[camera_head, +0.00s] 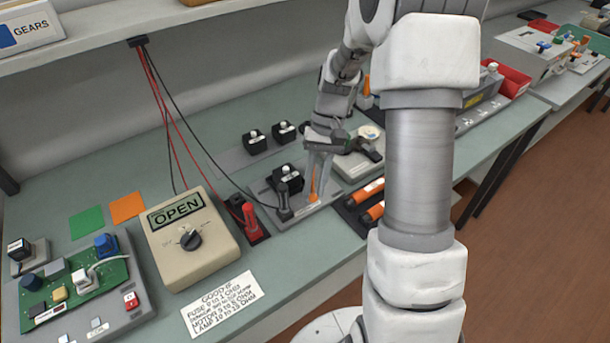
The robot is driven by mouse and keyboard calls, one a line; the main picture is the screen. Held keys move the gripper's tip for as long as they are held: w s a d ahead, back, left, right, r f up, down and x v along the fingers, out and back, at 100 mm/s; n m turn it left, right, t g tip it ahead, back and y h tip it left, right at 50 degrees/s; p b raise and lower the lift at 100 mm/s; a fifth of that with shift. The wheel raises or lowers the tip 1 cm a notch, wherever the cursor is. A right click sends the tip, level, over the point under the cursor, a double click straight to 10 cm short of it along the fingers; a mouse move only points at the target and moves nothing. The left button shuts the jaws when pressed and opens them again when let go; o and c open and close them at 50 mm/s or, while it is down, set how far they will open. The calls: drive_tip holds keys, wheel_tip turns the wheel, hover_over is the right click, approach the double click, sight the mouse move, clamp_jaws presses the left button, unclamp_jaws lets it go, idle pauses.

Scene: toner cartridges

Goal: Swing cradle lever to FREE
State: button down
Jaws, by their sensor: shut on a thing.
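A grey cradle base (322,203) sits on the green-grey bench near the middle of the view. A black block with a pale knob (287,178) stands in it. An orange lever (314,186) stands at the cradle's right side, partly covered by the fingers. My gripper (316,186) reaches down from above and is shut on the orange lever. A small label shows at the lever's foot, too small to read, so I cannot tell which mark the lever points at.
Left of the cradle are a beige meter box (188,240) reading OPEN, with black and red probes. Two more black blocks (254,142) stand behind. My arm hides part of the right side.

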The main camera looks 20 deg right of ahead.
drive_tip(key=shift+d+r+n+g+h+p, duration=0.1)
drive_tip(key=shift+d+n+g+h+p, duration=0.3)
drive_tip(key=shift+d+n, duration=0.7)
drive_tip(key=shift+d+n+g+h+p, duration=0.2)
drive_tip(key=shift+d+n+h+p, duration=0.4)
drive_tip(key=shift+n, duration=0.8)
drive_tip(key=shift+d, duration=0.1)
drive_tip(key=c, duration=0.7)
unclamp_jaws()
drive_tip(key=shift+c, duration=0.2)
drive_tip(key=p+v, duration=0.2)
drive_tip(key=v, duration=1.5)
drive_tip(key=shift+d+r, duration=0.15)
